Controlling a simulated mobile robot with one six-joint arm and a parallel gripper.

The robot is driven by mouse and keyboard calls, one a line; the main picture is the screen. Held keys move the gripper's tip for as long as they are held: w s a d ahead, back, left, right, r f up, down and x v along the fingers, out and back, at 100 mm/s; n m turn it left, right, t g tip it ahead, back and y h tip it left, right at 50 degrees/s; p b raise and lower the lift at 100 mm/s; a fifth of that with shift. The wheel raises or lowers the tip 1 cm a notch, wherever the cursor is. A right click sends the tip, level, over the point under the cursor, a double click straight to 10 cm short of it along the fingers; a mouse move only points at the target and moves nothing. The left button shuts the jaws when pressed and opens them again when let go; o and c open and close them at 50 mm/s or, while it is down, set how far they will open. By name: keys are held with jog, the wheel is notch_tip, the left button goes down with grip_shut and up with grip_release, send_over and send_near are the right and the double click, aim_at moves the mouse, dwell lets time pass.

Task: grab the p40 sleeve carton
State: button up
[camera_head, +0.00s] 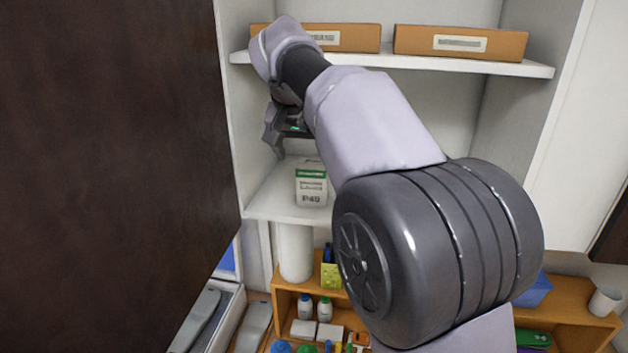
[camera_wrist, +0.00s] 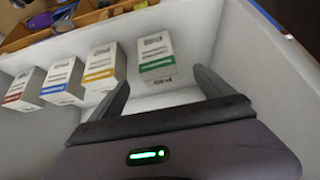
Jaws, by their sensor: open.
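The P40 sleeve carton (camera_head: 311,185) is a small white box with a green band. It stands upright on the middle shelf in the head view. In the wrist view the green-banded carton (camera_wrist: 157,58) is ahead of my gripper (camera_wrist: 161,80), roughly between the two fingertips. My gripper is open, with nothing held. I cannot tell whether a finger touches the carton. In the head view my gripper (camera_head: 284,138) is above and left of the carton, partly hidden by my arm.
In the wrist view, yellow-banded (camera_wrist: 101,70), blue-banded (camera_wrist: 62,80) and red-banded (camera_wrist: 24,90) cartons stand in a row left of the green one. My arm hides them in the head view. A cabinet side wall (camera_head: 233,110) is close left; an upper shelf (camera_head: 400,62) bears brown boxes.

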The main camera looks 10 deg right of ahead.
aim_at(314, 179)
jog(key=p+x, duration=0.1)
jog(key=x, duration=0.5)
jog(key=p+x, duration=0.1)
jog(key=x, duration=0.5)
jog(key=shift+w+d+f, duration=0.15)
jog(key=shift+w+d, duration=0.1)
jog(key=shift+s+a, duration=0.1)
jog(key=shift+s, duration=0.15)
jog(key=c, duration=0.7)
jog(key=shift+w, duration=0.1)
jog(key=c, duration=0.9)
jog(key=shift+r, duration=0.2)
jog(key=shift+c, duration=0.3)
